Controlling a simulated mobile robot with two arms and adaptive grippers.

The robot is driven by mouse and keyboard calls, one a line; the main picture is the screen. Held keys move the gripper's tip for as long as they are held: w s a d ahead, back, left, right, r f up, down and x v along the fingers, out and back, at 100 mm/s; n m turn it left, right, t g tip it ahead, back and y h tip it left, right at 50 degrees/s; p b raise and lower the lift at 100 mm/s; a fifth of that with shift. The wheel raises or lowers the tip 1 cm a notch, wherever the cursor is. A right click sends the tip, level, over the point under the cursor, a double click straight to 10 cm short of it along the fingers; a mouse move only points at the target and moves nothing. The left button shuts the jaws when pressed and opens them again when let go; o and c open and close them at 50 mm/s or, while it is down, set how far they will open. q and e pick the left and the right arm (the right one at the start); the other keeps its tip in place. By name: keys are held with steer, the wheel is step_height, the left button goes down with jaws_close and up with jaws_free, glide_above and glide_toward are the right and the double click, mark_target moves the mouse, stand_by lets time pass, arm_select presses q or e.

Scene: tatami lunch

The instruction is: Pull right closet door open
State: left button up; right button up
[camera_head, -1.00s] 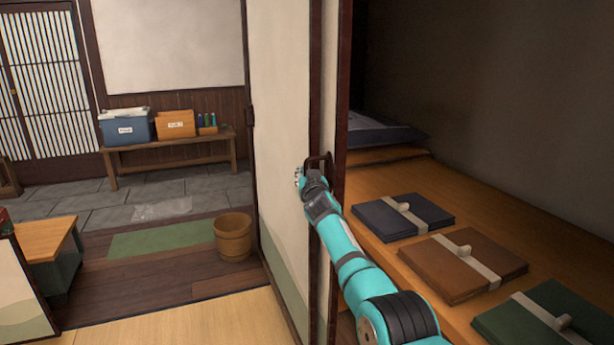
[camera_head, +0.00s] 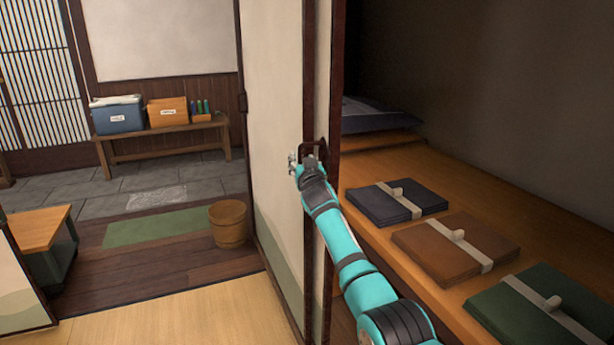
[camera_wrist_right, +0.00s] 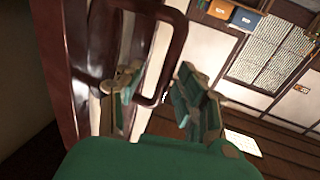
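The right closet door (camera_head: 322,75) shows as a narrow pale panel with dark frame edges, seen nearly edge-on. Its dark loop handle (camera_head: 321,150) also shows large in the right wrist view (camera_wrist_right: 176,50). My right gripper (camera_head: 300,165) is at this handle. In the wrist view its two green-padded fingers (camera_wrist_right: 160,100) stand apart, one on each side of the handle's bar, with visible space between them. Firm contact cannot be made out. The closet is open to the right of the door. My left gripper is not in view.
Inside the closet, a wooden shelf (camera_head: 372,168) holds a dark blue folded bundle (camera_head: 385,207), a brown one (camera_head: 440,250) and a green one (camera_head: 520,305). A wider pale panel (camera_head: 275,130) stands left of the door. A wooden bucket (camera_head: 228,225) stands beyond it.

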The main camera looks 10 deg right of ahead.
steer(key=s+a, duration=0.1)
steer(key=s, duration=0.9)
steer(key=shift+a+f, duration=0.1)
steer(key=shift+f, duration=0.05)
